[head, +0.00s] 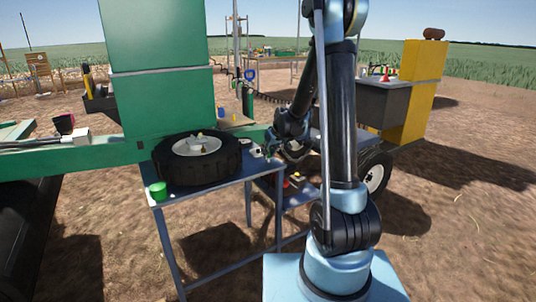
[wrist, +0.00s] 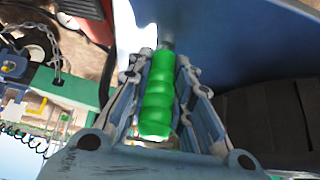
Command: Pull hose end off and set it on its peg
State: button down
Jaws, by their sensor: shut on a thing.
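My gripper (wrist: 162,72) is shut on a green ribbed piece (wrist: 157,100), with one finger along each side of it. The piece lies lengthwise between the fingers, and a grey metal part (wrist: 166,45) shows at its far end. It may be the hose end, but I cannot tell for sure. In the head view my gripper (head: 293,152) is just right of the blue table's far corner, and the held piece cannot be made out there. I cannot make out a hose or its peg clearly in either view.
Bare dirt lies at far right.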

jog(key=shift+f, duration=0.6)
jog(key=c, duration=1.3)
grip_release()
jog(key=shift+c, duration=0.2)
jog(key=o, duration=0.4)
jog(key=shift+r, duration=0.1)
jog(key=shift+r, duration=3.4)
